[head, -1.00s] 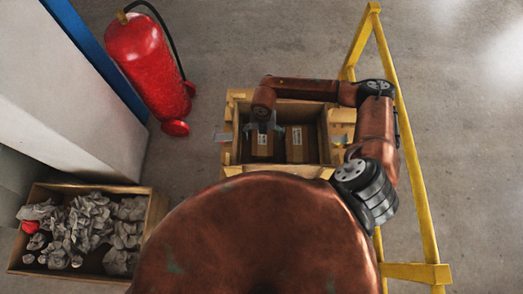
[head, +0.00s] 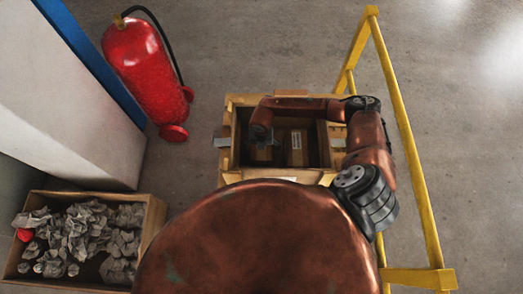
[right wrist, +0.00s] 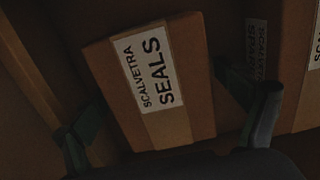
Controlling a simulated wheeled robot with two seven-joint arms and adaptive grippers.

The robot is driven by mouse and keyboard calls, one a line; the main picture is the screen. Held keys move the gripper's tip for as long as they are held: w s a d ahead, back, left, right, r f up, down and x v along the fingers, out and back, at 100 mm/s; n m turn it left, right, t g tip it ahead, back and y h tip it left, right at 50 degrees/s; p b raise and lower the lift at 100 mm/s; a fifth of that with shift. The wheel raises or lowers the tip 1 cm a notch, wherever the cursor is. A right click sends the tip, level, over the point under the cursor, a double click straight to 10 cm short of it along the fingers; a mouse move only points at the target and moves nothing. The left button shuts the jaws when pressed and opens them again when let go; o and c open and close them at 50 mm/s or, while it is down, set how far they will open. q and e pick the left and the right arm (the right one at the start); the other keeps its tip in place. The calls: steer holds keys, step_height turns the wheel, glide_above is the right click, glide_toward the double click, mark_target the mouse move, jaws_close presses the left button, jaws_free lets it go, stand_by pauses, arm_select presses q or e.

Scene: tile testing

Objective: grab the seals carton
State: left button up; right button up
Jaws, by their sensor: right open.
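The seals carton (right wrist: 160,75) is a brown box with a white label reading "SCALVETRA SEALS", lying label-up in the right wrist view. My right gripper (right wrist: 172,128) is open, with one finger on each side of the carton's near end; I cannot tell whether either finger touches it. In the head view my right gripper (head: 263,145) reaches down inside a wooden crate (head: 226,155) and hides most of the carton. My left gripper is not in view.
Another labelled carton (head: 296,147) stands to the right in the crate, close to the right finger. A box of crumpled paper (head: 155,215) is at lower left. A fire extinguisher (head: 145,75) and yellow rail (head: 405,150) flank the crate.

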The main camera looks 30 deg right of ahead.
steer(key=shift+c, duration=0.3)
steer(key=c, duration=1.5)
steer(key=shift+r, duration=0.1)
steer(key=shift+c, duration=0.2)
